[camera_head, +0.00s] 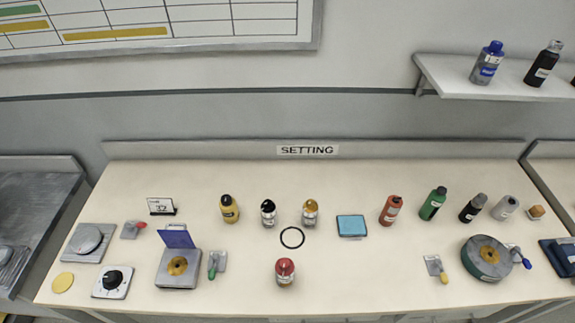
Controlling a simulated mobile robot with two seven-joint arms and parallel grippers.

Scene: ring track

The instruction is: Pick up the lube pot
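A short jar with a red top and a pale label (285,273) stands upright near the front middle of the table. It may be the lube pot, but its label is too small to read. Behind it stand a yellow bottle (229,209), a black-capped bottle with a white label (268,213) and an amber-topped bottle (310,213). A black ring (292,238) lies flat just behind the red-topped jar. Neither of my grippers is in view.
The "SETTING" table (350,285) is clear on both sides of the jar. A blue-lidded box (178,280) and a green-handled switch (216,265) stand left. A blue pad (351,226), several bottles, a yellow-handled switch (436,269) and a round green device (487,260) are right.

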